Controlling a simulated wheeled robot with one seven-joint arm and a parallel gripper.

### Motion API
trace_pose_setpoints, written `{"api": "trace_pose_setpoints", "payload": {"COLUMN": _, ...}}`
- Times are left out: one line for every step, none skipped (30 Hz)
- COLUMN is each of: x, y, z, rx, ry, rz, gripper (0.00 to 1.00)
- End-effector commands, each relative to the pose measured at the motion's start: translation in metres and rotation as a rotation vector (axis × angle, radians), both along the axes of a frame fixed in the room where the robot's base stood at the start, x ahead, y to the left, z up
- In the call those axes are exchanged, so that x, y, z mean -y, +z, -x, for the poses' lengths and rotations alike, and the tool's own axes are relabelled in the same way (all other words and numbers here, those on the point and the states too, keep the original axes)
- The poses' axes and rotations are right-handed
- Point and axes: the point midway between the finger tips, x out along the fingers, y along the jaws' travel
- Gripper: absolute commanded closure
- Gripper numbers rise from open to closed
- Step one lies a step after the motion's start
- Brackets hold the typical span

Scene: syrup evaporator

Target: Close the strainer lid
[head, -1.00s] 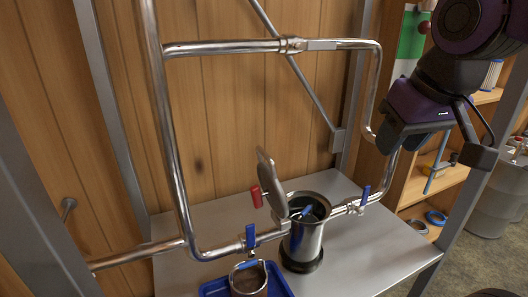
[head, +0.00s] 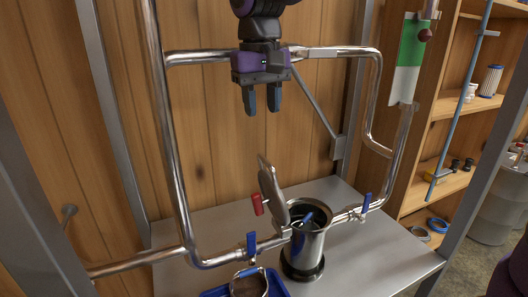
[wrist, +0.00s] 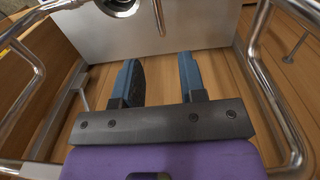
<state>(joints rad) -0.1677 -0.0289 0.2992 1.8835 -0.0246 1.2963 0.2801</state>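The strainer (head: 303,248) is an upright steel canister on the grey table, joined to the pipe run. Its round lid (head: 272,194) is hinged at the left rim and stands up, tilted open. The strainer's mouth is uncovered, with a blue item inside. A red handle (head: 257,204) shows left of the lid. My gripper (head: 262,108) is above the lid, clear of it, fingers pointing down, apart and empty. The wrist view shows both blue fingers (wrist: 158,78) with a gap between them, and part of the strainer (wrist: 122,5) at the top edge.
Steel pipes (head: 222,54) frame the space behind and left of the strainer. Blue valve handles (head: 251,244) stand on the low pipe. A blue tray (head: 278,280) with a brown-filled cup (head: 248,284) is in front. The table's right side (head: 390,255) is clear.

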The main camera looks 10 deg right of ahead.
Motion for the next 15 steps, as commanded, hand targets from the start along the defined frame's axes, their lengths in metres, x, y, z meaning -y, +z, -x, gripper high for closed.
{"api": "trace_pose_setpoints", "payload": {"x": 0.0, "y": -0.004, "z": 0.0, "rx": -0.001, "ry": 0.0, "rz": 0.0, "gripper": 0.62}}
{"api": "trace_pose_setpoints", "payload": {"x": 0.0, "y": -0.008, "z": 0.0, "rx": -0.001, "ry": 0.0, "rz": 0.0, "gripper": 0.62}}
{"api": "trace_pose_setpoints", "payload": {"x": 0.001, "y": -0.013, "z": 0.0, "rx": -0.002, "ry": 0.0, "rz": 0.001, "gripper": 0.62}}
{"api": "trace_pose_setpoints", "payload": {"x": 0.001, "y": -0.017, "z": 0.001, "rx": -0.002, "ry": 0.0, "rz": 0.001, "gripper": 0.62}}
{"api": "trace_pose_setpoints", "payload": {"x": 0.001, "y": -0.022, "z": 0.0, "rx": -0.001, "ry": 0.0, "rz": 0.001, "gripper": 0.62}}
{"api": "trace_pose_setpoints", "payload": {"x": 0.002, "y": -0.029, "z": 0.001, "rx": -0.003, "ry": 0.0, "rz": 0.002, "gripper": 0.62}}
{"api": "trace_pose_setpoints", "payload": {"x": 0.002, "y": -0.035, "z": 0.0, "rx": -0.002, "ry": 0.0, "rz": 0.001, "gripper": 0.62}}
{"api": "trace_pose_setpoints", "payload": {"x": 0.002, "y": -0.04, "z": 0.0, "rx": -0.003, "ry": 0.0, "rz": 0.002, "gripper": 0.62}}
{"api": "trace_pose_setpoints", "payload": {"x": 0.002, "y": -0.048, "z": 0.001, "rx": -0.003, "ry": 0.0, "rz": 0.002, "gripper": 0.62}}
{"api": "trace_pose_setpoints", "payload": {"x": 0.003, "y": -0.053, "z": 0.001, "rx": -0.003, "ry": 0.0, "rz": 0.002, "gripper": 0.62}}
{"api": "trace_pose_setpoints", "payload": {"x": 0.003, "y": -0.059, "z": 0.0, "rx": -0.003, "ry": 0.0, "rz": 0.002, "gripper": 0.62}}
{"api": "trace_pose_setpoints", "payload": {"x": 0.003, "y": -0.065, "z": 0.0, "rx": -0.003, "ry": 0.0, "rz": 0.002, "gripper": 0.62}}
{"api": "trace_pose_setpoints", "payload": {"x": 0.003, "y": -0.07, "z": 0.0, "rx": -0.002, "ry": 0.0, "rz": 0.001, "gripper": 0.62}}
{"api": "trace_pose_setpoints", "payload": {"x": 0.003, "y": -0.074, "z": 0.0, "rx": -0.001, "ry": 0.0, "rz": 0.0, "gripper": 0.62}}
{"api": "trace_pose_setpoints", "payload": {"x": 0.004, "y": -0.08, "z": 0.001, "rx": -0.002, "ry": 0.0, "rz": 0.001, "gripper": 0.62}}
